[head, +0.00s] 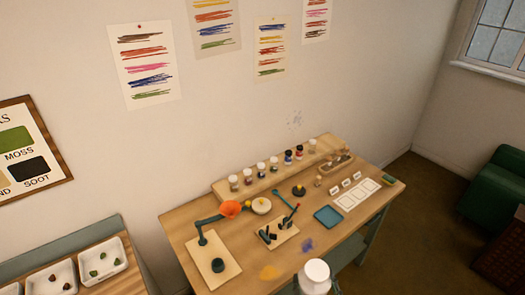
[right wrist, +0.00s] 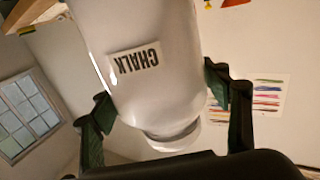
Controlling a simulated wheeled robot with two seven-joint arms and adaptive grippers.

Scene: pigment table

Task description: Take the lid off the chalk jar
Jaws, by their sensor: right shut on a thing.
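The white chalk jar (head: 316,270) shows at the bottom edge of the head view, in front of the table. It fills the middle of the right wrist view (right wrist: 160,85), where its CHALK label (right wrist: 136,62) reads upside down. A pale round lid (right wrist: 174,138) appears to sit on its narrow end, towards my palm. My right gripper (right wrist: 160,95) is shut on the jar, with one dark green finger on each side of its body. In the head view the gripper is mostly cut off by the lower edge. My left gripper is not in view.
A side table with white trays (head: 102,258) stands left. A green armchair (head: 500,185) is at right.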

